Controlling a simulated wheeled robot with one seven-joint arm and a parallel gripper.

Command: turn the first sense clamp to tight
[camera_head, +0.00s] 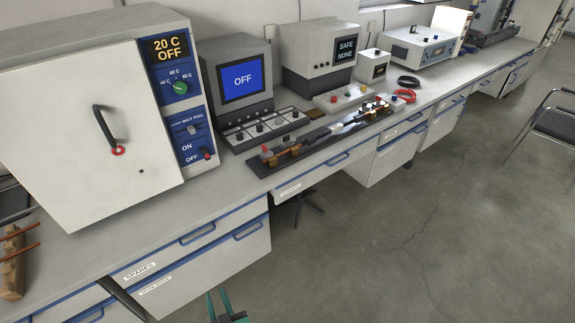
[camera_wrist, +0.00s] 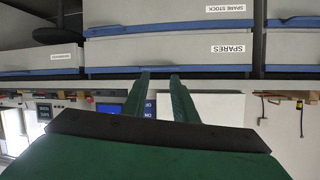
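A long dark test fixture (camera_head: 318,142) lies along the front of the bench in the head view. It carries copper-coloured blocks and clamps, with a red-topped part (camera_head: 265,149) at its near left end. Which part is the first sense clamp, and how its lever or knob is set, is too small to tell. My gripper (camera_head: 216,294) is low at the bottom of the head view, in front of the drawers and well away from the fixture. In the wrist view its two green fingers (camera_wrist: 159,78) are apart with nothing between them.
A large white oven (camera_head: 80,130) reading "20 C OFF" stands at the left. A meter (camera_head: 243,82) reading "OFF" and a unit (camera_head: 318,60) reading "SAFE NONE" stand behind the fixture. A red cable coil (camera_head: 404,95) lies right. The floor (camera_head: 400,230) is clear in front.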

